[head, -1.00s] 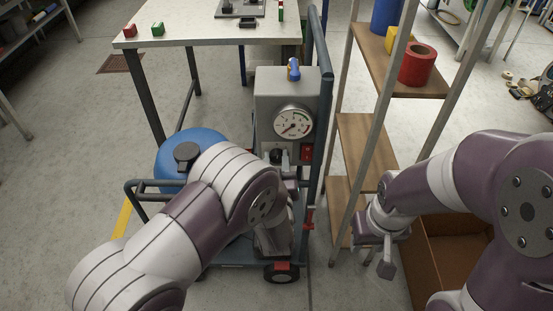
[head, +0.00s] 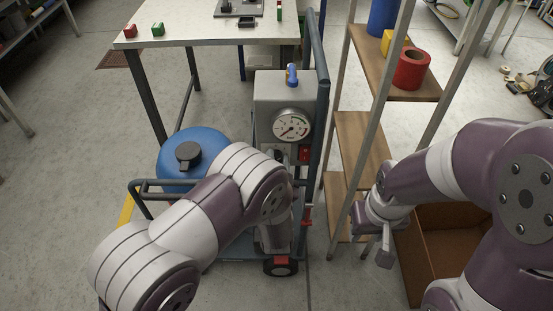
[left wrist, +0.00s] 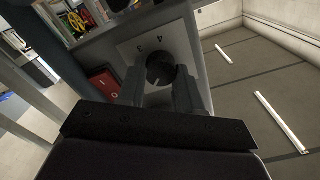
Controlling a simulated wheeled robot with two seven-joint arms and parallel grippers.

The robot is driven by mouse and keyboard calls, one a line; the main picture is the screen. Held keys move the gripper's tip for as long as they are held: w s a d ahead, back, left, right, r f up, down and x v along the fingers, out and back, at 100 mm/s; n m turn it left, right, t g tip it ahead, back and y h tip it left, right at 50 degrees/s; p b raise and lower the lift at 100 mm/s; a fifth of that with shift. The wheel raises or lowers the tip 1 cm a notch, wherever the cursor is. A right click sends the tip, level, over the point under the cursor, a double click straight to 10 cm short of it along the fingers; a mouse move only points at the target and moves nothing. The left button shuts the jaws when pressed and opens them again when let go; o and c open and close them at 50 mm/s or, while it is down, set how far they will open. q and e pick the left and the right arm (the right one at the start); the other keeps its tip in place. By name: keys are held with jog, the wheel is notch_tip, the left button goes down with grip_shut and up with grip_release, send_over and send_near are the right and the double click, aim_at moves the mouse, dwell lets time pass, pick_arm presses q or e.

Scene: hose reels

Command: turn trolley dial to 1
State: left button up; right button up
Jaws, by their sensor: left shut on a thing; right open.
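The trolley (head: 258,90) stands upright with a grey control box that has a round gauge (head: 291,126). In the left wrist view, the black dial (left wrist: 160,68) sits on a pale plate where the figures 3 and 4 can be read; the other figures are hidden. A light mark shows on the dial's near side. My left gripper (left wrist: 160,88) is shut on the dial, one finger at each side. In the head view, my left arm mostly hides the dial. My right gripper (head: 376,238) is open and empty, beside the shelf, well away from the trolley.
A red switch (left wrist: 105,84) sits beside the dial. A blue tank (head: 190,150) is at the trolley's left. A table (head: 190,27) is behind.

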pick_arm(q)
jog(key=shift+m, duration=0.3)
pick_arm(e)
jog(key=shift+r, duration=0.1)
pick_arm(q)
jog(key=o, duration=1)
jog(key=shift+o, duration=0.2)
